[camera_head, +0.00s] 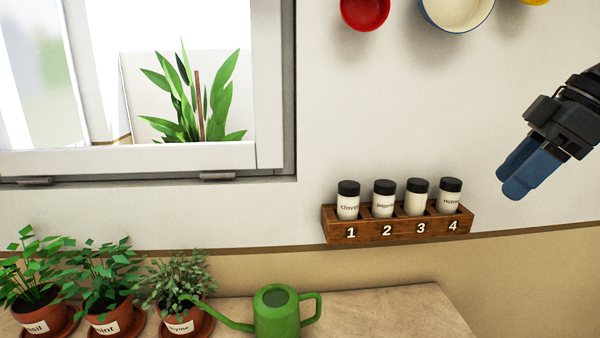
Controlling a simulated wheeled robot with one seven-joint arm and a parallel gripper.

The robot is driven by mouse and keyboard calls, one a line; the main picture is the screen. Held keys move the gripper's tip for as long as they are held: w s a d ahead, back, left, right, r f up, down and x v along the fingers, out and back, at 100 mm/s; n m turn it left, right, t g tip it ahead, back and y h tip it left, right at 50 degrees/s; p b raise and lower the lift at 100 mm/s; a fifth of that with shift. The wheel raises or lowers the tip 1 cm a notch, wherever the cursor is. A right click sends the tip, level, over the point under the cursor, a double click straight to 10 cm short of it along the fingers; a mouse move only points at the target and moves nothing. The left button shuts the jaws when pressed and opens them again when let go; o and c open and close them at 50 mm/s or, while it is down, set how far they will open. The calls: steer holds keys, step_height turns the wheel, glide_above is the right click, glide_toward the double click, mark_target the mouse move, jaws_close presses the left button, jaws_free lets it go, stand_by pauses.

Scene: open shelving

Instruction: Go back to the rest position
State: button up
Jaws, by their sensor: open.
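My gripper (517,180) is at the upper right, with blue fingers pointing down and to the left. It is open and nothing shows between its fingers. It is in front of the pale wall, to the right of and a little above the wooden spice rack (400,231). The rack has slots numbered 1 to 4, each with a black-capped jar: the cloves jar (348,202) in slot 1, a labelled jar (383,200) in slot 2, a jar with no readable label (416,198) in slot 3, and another labelled jar (449,196) in slot 4.
A green watering can (276,312) stands on the counter (400,312). Potted basil (38,316), mint (107,321) and thyme (186,320) stand to its left. A window (130,160) is at upper left. A red bowl (365,12) and a white bowl (456,12) hang above.

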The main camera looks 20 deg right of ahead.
steer(key=w+a+f+m+t+y, duration=0.2)
steer(key=w+a+f+m+t, duration=0.25)
steer(key=a, duration=0.55)
steer(key=w+a+f+m+t+y, duration=0.25)
steer(key=w+a+f+t, duration=0.35)
steer(key=a, duration=0.3)
steer(key=s+a+f+m+h, duration=0.1)
steer(key=s+f+m+h, duration=0.1)
steer(key=s+f, duration=0.4)
steer(key=s+a+f+m+h, duration=0.2)
steer(key=s+f+h, duration=0.1)
steer(key=s+f, duration=0.3)
steer(key=s+a+f+m+h, duration=0.2)
steer(key=s+f+h, duration=0.1)
steer(key=s+f, duration=0.3)
steer(key=shift+s+a+m+t, duration=0.1)
steer(key=shift+s+m+t, duration=0.1)
steer(key=shift+s, duration=0.45)
steer(key=shift+s+a+m+t, duration=0.1)
steer(key=shift+s+m, duration=0.1)
steer(key=shift+s, duration=0.45)
steer(key=s+d+r+n, duration=0.1)
steer(key=s+n, duration=0.2)
steer(key=s, duration=0.6)
steer(key=s+d+r+n, duration=0.1)
steer(key=s+n, duration=0.1)
steer(key=s, duration=0.7)
steer(key=shift+s+d+r+n, duration=0.15)
steer(key=shift+s+r+n, duration=0.1)
steer(key=shift+s+n, duration=0.15)
